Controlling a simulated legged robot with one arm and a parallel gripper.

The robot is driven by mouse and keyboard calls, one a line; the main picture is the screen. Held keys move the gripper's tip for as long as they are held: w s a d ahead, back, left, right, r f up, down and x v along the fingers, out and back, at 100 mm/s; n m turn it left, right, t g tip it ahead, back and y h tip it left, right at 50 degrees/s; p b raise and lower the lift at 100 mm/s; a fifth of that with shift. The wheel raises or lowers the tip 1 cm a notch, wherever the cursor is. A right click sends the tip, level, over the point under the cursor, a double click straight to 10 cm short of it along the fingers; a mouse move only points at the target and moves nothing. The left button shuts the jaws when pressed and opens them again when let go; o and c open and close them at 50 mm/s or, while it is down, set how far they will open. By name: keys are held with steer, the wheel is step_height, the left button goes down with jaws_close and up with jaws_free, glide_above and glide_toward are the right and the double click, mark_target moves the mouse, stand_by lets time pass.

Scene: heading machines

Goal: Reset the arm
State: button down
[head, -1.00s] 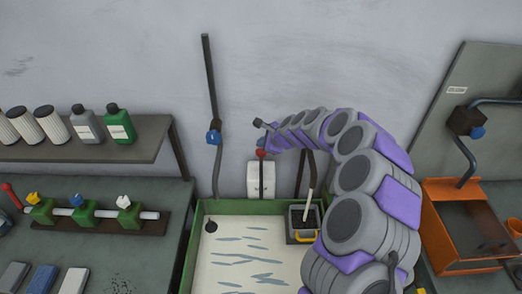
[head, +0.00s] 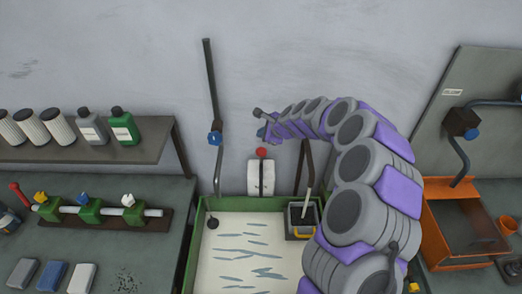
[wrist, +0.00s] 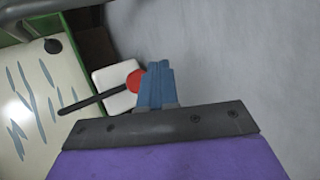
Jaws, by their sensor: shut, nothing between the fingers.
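My arm, grey and purple, reaches up from the lower right in the head view and bends left. My gripper (head: 264,131) is at its end, in front of the wall and just above the red ball knob (head: 261,152) of a lever on a white box (head: 261,178). In the wrist view my gripper (wrist: 155,66) shows as blue fingers closed together with nothing between them. The red knob (wrist: 134,81) shows just left of the fingers, its dark rod running down left. I cannot tell whether fingers and knob touch.
A green-rimmed tray (head: 189,248) stands below, with a small dark container (head: 302,221) at its right. A pipe with a blue valve (head: 214,138) rises at left. A shelf with bottles (head: 124,126) is further left, an orange basin (head: 440,232) at right. The wall above is clear.

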stand_by(0.3)
steer(key=s+a+r+n+g+b, duration=0.25)
steer(key=s+n, duration=0.25)
steer(key=s, duration=0.5)
steer(key=s+a+r+n+g+b, duration=0.1)
steer(key=s+r+n, duration=0.35)
steer(key=s, duration=0.45)
steer(key=s+d+f+n+g+h+b, duration=0.1)
steer(key=s+d, duration=0.4)
steer(key=s, duration=0.6)
steer(key=s+d+f+n+g+h+b, duration=0.2)
steer(key=s+d+n, duration=0.3)
steer(key=s, duration=0.7)
steer(key=s+d+f+n+g+h+b, duration=0.2)
steer(key=s+d, duration=0.5)
steer(key=s, duration=0.4)
steer(key=shift+s+d+f+n+h+b, duration=0.25)
steer(key=shift+s+f+n+h+b, duration=0.25)
steer(key=shift+f, duration=0.4)
steer(key=c, duration=1.8)
jaws_free()
steer(key=shift+w, duration=0.15)
